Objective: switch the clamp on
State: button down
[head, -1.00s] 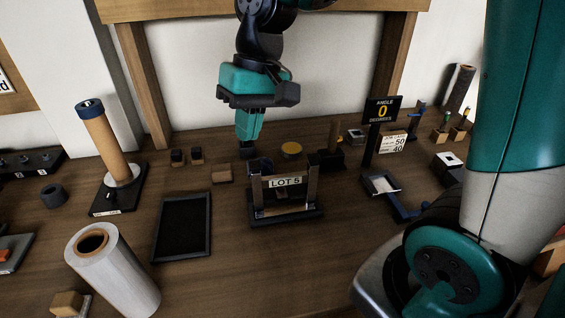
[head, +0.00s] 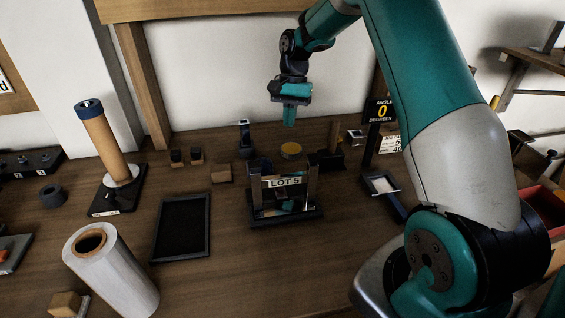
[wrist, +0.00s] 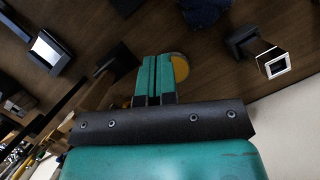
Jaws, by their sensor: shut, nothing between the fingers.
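I cannot tell for sure which thing is the clamp. A dark upright post with a pale square top (head: 244,136) stands at the back of the bench; in the wrist view a dark block with a white-edged square face (wrist: 273,62) shows at the right. A round yellow disc on a dark base (head: 291,148) sits right of the post. My gripper (head: 289,123) is shut and empty, in the air above the disc. In the wrist view its fingers (wrist: 155,62) are together and partly hide the yellow disc (wrist: 180,67).
A "LOT 5" stand (head: 285,183) is in front of the disc. A dark tray (head: 181,228), a white roll (head: 112,270) and a tall tan roll (head: 103,148) are to the left. An angle sign (head: 381,111) stands to the right. Bare bench lies between tray and stand.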

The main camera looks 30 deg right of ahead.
jog(key=x, duration=1)
jog(key=shift+p, duration=0.3)
jog(key=shift+s+a+r+p, duration=0.1)
jog(key=shift+s+a+p, duration=0.25)
jog(key=shift+s+a, duration=0.55)
jog(key=shift+s+a+f, duration=0.25)
jog(key=shift+s+a, duration=0.05)
jog(key=shift+a, duration=0.25)
